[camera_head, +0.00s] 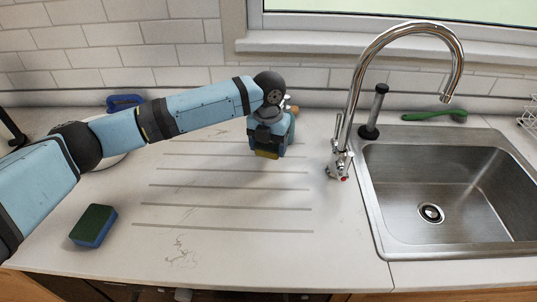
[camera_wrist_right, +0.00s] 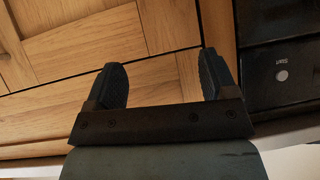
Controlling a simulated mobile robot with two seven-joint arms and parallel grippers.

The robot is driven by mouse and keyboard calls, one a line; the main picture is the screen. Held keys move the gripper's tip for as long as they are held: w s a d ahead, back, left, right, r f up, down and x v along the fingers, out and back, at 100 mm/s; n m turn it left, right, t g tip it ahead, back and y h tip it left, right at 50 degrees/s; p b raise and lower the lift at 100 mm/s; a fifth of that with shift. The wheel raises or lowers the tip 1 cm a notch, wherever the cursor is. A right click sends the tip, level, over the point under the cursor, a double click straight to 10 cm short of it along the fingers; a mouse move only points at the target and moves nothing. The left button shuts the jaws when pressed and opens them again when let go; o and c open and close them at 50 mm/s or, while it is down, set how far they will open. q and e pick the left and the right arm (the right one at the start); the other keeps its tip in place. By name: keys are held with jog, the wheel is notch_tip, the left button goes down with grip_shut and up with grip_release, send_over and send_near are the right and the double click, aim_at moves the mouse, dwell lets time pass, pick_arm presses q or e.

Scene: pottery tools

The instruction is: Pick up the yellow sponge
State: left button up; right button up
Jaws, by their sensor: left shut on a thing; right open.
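In the head view my left arm reaches across the white counter. Its gripper (camera_head: 267,145) points down near the back middle, left of the faucet. It is shut on the yellow sponge (camera_head: 267,154), of which only a small yellow part shows below the fingers. The rest is hidden by the gripper, and I cannot tell whether the sponge touches the counter. My right gripper (camera_wrist_right: 163,80) shows in the right wrist view, open and empty, its fingers apart in front of wooden cabinet fronts.
A blue sponge with a green top (camera_head: 93,226) lies at the front left. A chrome faucet (camera_head: 342,150) and steel sink (camera_head: 440,185) are at right. A green brush (camera_head: 435,115) lies behind the sink. A blue object (camera_head: 124,101) is at back left. The front middle counter is clear.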

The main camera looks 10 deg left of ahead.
pick_arm(q)
jog(key=shift+s+d+r, duration=0.1)
jog(key=shift+s+r, duration=0.2)
jog(key=shift+r, duration=0.25)
jog(key=shift+s+r, duration=0.25)
jog(key=shift+r, duration=0.25)
send_over(266, 223)
jog(key=shift+f, duration=0.15)
jog(key=shift+f, duration=0.15)
jog(key=shift+f+b, duration=0.55)
jog(key=shift+f, duration=2.65)
jog(key=o, duration=0.4)
jog(key=shift+c, duration=0.2)
jog(key=shift+r, duration=0.15)
